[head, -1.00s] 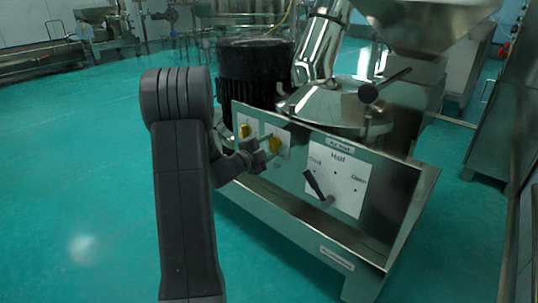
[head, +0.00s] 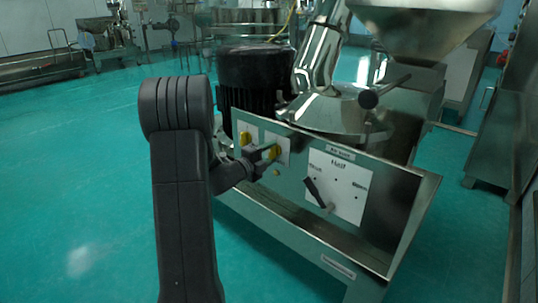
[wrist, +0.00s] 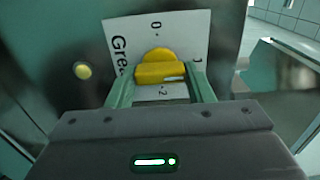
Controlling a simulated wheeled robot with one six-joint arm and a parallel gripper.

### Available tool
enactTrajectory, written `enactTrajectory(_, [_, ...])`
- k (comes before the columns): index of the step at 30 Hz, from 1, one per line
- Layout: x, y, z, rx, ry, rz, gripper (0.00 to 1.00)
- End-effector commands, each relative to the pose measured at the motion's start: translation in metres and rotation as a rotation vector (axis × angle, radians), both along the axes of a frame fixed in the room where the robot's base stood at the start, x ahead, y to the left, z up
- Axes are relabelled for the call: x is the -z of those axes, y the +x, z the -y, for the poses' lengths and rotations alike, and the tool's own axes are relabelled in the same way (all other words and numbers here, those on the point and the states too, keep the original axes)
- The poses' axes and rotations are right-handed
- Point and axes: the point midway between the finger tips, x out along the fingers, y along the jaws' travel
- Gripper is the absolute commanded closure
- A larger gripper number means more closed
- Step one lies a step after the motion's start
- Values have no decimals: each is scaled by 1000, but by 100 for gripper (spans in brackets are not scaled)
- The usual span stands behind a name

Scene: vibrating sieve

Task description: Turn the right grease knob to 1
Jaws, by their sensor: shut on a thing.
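The right grease knob (head: 274,152) is yellow and sits on a white label on the front panel. In the wrist view the knob (wrist: 160,70) has a raised bar lying across the picture, with a pale mark near its right end. The label (wrist: 120,30) reads "Gre…" sideways, with 0 above the knob, a partly hidden mark to its right and 2 below. My gripper (wrist: 161,82) has its green fingers at both ends of the bar and is shut on it. In the head view my gripper (head: 266,152) reaches the knob from the left.
Another yellow knob (head: 244,138) is close on the left. A black lever (head: 316,192) on a white "Half" plate (head: 345,187) is to the right. A ball-ended handle (head: 368,99) sticks out above the panel. Open green floor (head: 80,170) lies left.

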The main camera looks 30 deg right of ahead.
Motion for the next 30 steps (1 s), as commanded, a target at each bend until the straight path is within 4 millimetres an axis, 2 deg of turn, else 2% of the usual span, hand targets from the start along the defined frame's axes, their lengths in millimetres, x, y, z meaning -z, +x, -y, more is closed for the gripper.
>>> enactTrajectory(6, [2, -1, 0, 1, 2, -3, 76])
enactTrajectory(7, [2, -1, 0, 1, 2, -4, 51])
enactTrajectory(10, [2, -1, 0, 1, 2, -4, 31])
enactTrajectory(18, [1, 0, 0, 0, 0, -2, 31])
enactTrajectory(22, [0, -2, -8, -2, 1, -3, 31])
enactTrajectory(26, [-2, -10, -27, -4, 0, -4, 31])
enactTrajectory(30, [-3, -23, -57, -4, 1, -6, 31])
